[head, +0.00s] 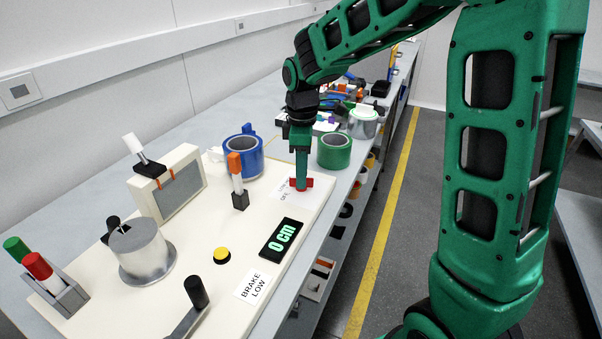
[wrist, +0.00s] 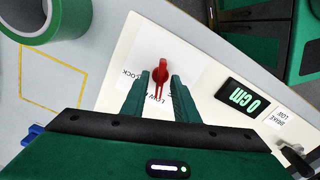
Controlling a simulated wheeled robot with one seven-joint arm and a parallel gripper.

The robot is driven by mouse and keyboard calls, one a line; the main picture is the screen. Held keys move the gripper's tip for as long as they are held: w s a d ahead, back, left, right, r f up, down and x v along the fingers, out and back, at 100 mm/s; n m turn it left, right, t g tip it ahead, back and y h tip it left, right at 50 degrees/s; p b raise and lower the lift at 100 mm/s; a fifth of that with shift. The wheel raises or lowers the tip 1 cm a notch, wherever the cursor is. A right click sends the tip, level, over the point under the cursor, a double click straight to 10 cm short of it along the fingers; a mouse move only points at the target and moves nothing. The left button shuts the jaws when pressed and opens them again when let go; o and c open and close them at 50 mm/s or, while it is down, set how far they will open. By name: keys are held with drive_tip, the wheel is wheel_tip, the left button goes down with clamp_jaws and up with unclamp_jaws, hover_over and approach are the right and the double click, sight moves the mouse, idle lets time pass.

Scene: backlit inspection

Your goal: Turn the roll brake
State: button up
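The red brake knob (head: 301,184) sits on a white label near the right edge of the cream panel (head: 228,222). In the wrist view the knob (wrist: 161,71) has its pointed end toward the bottom; the label reads LOCK and LOW, with other words partly hidden. My gripper (head: 301,178) points down over the knob. In the wrist view my gripper (wrist: 161,79) has its fingers apart, one on each side of the knob, with small gaps showing. A card (head: 256,287) on the panel reads BRAKE LOW.
A display (head: 281,239) reads 0 cm. A yellow button (head: 222,256), an orange-topped lever (head: 237,178), a metal drum (head: 141,251) and a black-handled crank (head: 194,300) stand on the panel. Blue (head: 243,155) and green (head: 334,150) tape rolls are near my gripper.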

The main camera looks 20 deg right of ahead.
drive_tip(key=shift+f, duration=0.15)
drive_tip(key=shift+d, duration=0.1)
clamp_jaws()
drive_tip(key=shift+m, duration=0.4)
drive_tip(key=m, duration=1.1)
drive_tip(key=shift+w+m, duration=0.1)
drive_tip(key=shift+m, duration=2)
